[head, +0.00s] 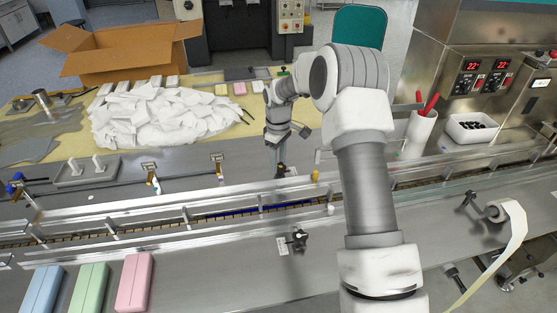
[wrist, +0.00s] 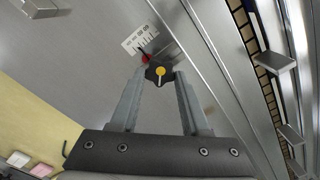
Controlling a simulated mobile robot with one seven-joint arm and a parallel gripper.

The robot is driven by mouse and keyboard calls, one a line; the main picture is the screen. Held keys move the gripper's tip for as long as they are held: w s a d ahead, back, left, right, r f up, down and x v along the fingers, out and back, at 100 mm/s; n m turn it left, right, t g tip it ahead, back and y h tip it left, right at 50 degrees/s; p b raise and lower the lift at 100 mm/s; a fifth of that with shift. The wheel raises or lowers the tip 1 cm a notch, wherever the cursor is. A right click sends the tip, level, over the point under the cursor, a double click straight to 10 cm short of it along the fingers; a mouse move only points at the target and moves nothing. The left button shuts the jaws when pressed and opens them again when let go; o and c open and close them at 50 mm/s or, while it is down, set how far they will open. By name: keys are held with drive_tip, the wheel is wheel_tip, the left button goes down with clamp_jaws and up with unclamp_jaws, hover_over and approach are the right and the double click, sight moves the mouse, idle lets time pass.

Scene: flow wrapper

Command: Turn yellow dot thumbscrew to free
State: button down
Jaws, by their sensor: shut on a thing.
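The yellow dot thumbscrew (wrist: 160,72) shows in the wrist view as a black knob with a yellow round mark and a pale line on it. My gripper (wrist: 160,80) is shut on this knob, one grey finger on each side. A small red part (wrist: 146,58) sits just above the knob, and a white scale plate (wrist: 140,39) with black marks lies beyond it.
The conveyor rail (head: 120,238) runs close beside my gripper. Other clamps (head: 152,178) stand along the back plate to the left. A heap of white packets (head: 160,115) and a cardboard box (head: 125,45) lie behind. A second black knob (head: 299,240) stands on the front side.

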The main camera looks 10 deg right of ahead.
drive_tip(key=shift+r+n, duration=0.1)
drive_tip(key=shift+n, duration=0.6)
drive_tip(key=shift+c, duration=1.8)
unclamp_jaws()
wheel_tip(320, 180, up, 17)
drive_tip(key=p, duration=0.1)
drive_tip(key=shift+r, duration=0.2)
